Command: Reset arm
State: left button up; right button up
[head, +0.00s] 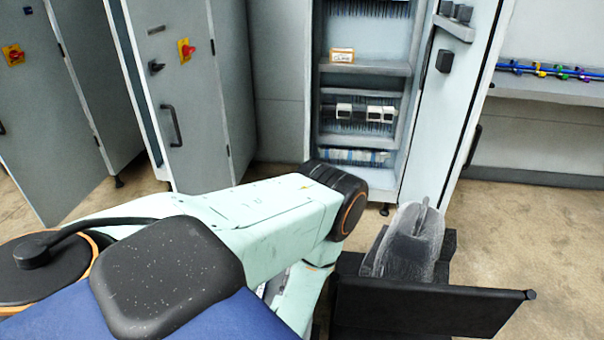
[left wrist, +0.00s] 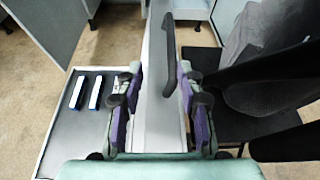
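My left arm (head: 270,215) comes in from the left in the head view and bends downward at its dark joint; its gripper is hidden there. In the left wrist view my left gripper (left wrist: 160,105) has its purple-padded fingers spread apart. A grey panel (left wrist: 158,125) with a black handle (left wrist: 178,60) shows in the gap between them. I cannot tell whether the fingers touch that panel, and nothing is clearly held. My right gripper is in neither view.
Grey cabinets (head: 190,100) stand at the back left. An open cabinet (head: 365,68) holds rows of components and a small labelled box (head: 342,55). A clear-wrapped object (head: 410,240) sits on a black stand (head: 430,310) at right. Floor is clear at right.

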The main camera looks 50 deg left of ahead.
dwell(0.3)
